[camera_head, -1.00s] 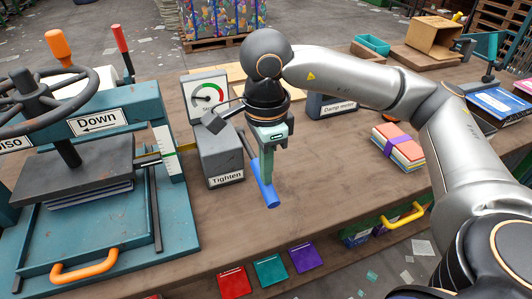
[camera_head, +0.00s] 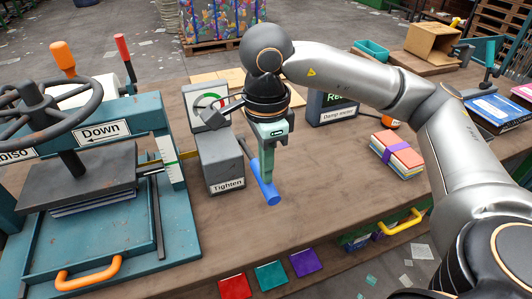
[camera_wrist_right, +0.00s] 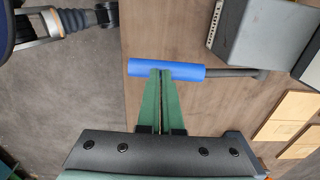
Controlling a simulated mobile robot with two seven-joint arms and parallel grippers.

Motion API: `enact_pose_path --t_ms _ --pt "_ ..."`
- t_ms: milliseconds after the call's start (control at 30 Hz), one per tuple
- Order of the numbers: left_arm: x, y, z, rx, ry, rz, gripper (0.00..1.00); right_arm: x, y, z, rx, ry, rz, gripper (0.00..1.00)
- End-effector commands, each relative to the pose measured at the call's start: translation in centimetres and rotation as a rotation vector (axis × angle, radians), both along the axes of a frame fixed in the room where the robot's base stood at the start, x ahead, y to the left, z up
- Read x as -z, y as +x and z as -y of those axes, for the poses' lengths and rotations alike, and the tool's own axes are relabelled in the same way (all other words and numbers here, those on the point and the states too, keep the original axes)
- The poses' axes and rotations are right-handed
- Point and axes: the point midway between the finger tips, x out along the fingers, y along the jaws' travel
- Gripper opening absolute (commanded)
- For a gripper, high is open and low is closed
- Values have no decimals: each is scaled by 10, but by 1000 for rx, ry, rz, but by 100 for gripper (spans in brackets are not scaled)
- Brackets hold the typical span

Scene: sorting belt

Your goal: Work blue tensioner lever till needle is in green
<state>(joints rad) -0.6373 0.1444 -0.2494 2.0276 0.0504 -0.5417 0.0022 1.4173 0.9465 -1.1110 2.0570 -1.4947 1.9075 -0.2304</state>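The blue tensioner lever handle (camera_head: 265,181) sits on a dark rod beside the grey box labelled Tighten (camera_head: 219,160). My right gripper (camera_head: 268,174) points down at the handle. In the right wrist view its two green fingertips (camera_wrist_right: 161,73) are close together and overlap the middle of the blue handle (camera_wrist_right: 140,68). The fingers lie side by side along the handle, not around it; whether they touch it I cannot tell. The gauge (camera_head: 196,98) stands behind the box. My wrist covers part of its dial, so the needle cannot be read. My left gripper is not in view.
The teal press (camera_head: 186,213) with its handwheel stands at left. The damp meter (camera_head: 322,113) is behind my right arm. A tied stack of coloured cloths or papers (camera_head: 399,152) lies at right. The wooden bench top (camera_head: 310,200) is clear in front of the lever.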

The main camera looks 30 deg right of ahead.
Motion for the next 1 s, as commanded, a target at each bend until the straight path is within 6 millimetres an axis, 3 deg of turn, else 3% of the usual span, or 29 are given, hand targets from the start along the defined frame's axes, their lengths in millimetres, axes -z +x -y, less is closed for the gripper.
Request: enact_pose_path --t_ms 200,1000 --pt "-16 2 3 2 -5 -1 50 -26 -1 0 -2 0 -3 0" --pt "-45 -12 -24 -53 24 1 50 -103 -1 0 -2 0 -1 0"
